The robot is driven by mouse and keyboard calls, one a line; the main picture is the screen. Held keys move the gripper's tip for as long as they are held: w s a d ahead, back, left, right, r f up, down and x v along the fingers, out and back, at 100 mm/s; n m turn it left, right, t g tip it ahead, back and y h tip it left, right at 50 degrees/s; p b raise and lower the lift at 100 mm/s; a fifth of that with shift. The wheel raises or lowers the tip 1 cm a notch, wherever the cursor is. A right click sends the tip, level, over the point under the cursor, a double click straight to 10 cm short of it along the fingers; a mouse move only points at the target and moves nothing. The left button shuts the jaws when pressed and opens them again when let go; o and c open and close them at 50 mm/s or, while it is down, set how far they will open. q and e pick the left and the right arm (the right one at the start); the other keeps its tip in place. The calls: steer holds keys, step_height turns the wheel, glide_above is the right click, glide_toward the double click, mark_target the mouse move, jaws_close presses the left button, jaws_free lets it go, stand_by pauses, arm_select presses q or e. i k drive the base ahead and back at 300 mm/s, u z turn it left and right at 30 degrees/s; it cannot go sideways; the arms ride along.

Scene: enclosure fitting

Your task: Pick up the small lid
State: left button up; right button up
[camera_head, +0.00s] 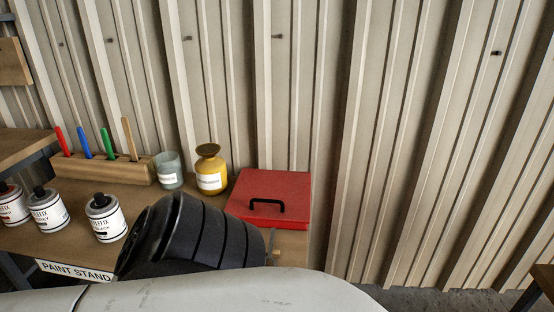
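A red, flat, square piece with a black bar handle (268,192) lies at the right end of the wooden stand. It looks like a lid, but I cannot tell whether it is the small lid. A black ribbed part and a white link of my own arm fill the bottom of the view. They hide the front right of the stand and come close to the red piece's front left corner. Neither of my grippers can be made out.
The wooden paint stand (165,205) holds several black-capped white bottles (105,217), a grey-green jar (168,170), a yellow jar (211,172) and a wooden block (90,167) with upright brushes or pens. A corrugated wall (400,130) stands behind. Floor shows at right.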

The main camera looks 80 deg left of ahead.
mark_target(100, 202)
steer(key=z, duration=0.35)
steer(key=k, duration=1.9)
steer(key=u, duration=0.5)
